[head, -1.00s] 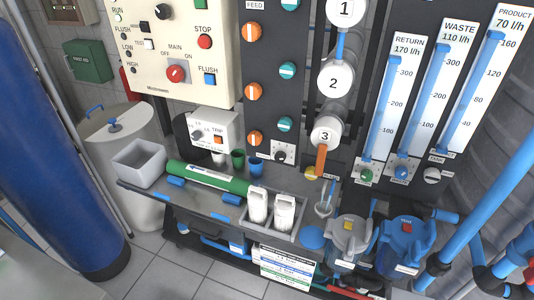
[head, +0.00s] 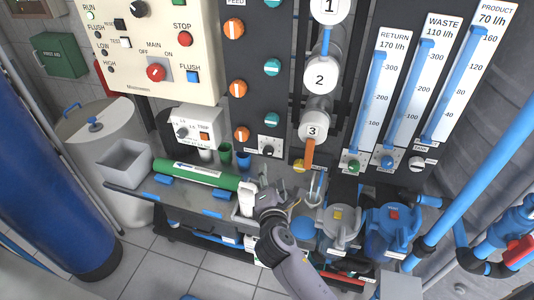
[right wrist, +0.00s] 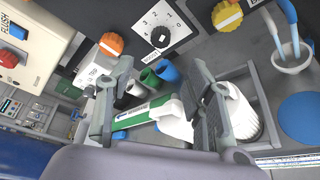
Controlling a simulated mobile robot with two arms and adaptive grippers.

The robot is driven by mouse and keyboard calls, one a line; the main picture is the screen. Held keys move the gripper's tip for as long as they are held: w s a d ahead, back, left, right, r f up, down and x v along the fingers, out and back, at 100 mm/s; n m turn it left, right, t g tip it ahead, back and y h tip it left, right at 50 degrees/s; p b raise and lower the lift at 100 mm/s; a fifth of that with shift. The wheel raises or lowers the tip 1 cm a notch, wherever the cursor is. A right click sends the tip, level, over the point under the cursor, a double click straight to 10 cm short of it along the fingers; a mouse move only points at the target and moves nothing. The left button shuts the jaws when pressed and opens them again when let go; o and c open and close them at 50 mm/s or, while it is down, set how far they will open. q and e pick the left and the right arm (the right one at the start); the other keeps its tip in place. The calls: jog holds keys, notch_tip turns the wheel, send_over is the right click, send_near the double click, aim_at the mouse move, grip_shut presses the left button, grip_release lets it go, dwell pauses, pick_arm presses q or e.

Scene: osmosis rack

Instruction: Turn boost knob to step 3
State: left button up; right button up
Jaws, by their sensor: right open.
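The boost knob is a small black knob (head: 269,150) on a white plate low on the dark panel. The right wrist view shows this knob (right wrist: 160,37) with numbers from 0 upward around it; I cannot tell surely which number it points to. My right gripper (head: 269,188) is just below the knob in the head view, over the bottle tray. In the right wrist view its two fingers (right wrist: 163,75) are apart with nothing held between them, and the knob shows beyond the gap. The gripper is not touching the knob. My left gripper is not in view.
White bottles (head: 246,201) stand in the grey tray under my right gripper, partly hidden by it. A green tube (head: 200,174) lies to the left, with small cups (head: 225,152) behind. A yellow knob (head: 299,166) and an orange handle (head: 309,154) are close to the right.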

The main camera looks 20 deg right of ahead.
aim_at(268, 154)
jog(key=x, duration=1.3)
jog(key=shift+s, duration=0.1)
jog(key=shift+c, duration=0.6)
grip_shut()
jog(key=shift+p, duration=0.3)
